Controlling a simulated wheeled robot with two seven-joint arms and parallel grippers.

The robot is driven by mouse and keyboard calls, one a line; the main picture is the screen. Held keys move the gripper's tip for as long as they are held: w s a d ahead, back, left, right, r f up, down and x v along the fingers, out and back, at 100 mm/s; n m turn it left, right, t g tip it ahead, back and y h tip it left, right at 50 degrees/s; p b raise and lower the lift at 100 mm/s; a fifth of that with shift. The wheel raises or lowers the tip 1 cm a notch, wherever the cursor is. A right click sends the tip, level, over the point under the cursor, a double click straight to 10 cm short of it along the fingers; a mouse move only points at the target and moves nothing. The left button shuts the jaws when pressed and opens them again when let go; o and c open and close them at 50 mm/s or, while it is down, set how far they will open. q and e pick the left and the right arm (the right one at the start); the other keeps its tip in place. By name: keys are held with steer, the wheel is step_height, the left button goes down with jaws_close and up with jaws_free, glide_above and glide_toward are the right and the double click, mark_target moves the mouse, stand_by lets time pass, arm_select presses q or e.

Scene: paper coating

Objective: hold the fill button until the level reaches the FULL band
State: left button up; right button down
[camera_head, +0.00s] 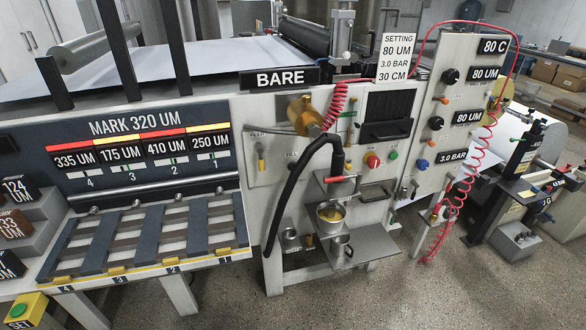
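No label reading fill and no FULL band is legible in the head view. On the white front panel of the coating machine, a red round button (372,161) and a green round button (393,154) sit side by side; which one is the fill button I cannot tell. A thin upright gauge-like strip with green on it (350,125) stands left of them; I cannot read a level. A metal cup (330,216) with yellowish contents sits on a small shelf below. Neither of my grippers is in view.
A thick black hose (290,190) curves down in front of the panel, below a brass cylinder (304,115). Red coiled hoses (467,195) hang at the right. A slatted rack (160,230) and a yellow box with a green button (22,311) are at the left. The floor (420,290) is clear.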

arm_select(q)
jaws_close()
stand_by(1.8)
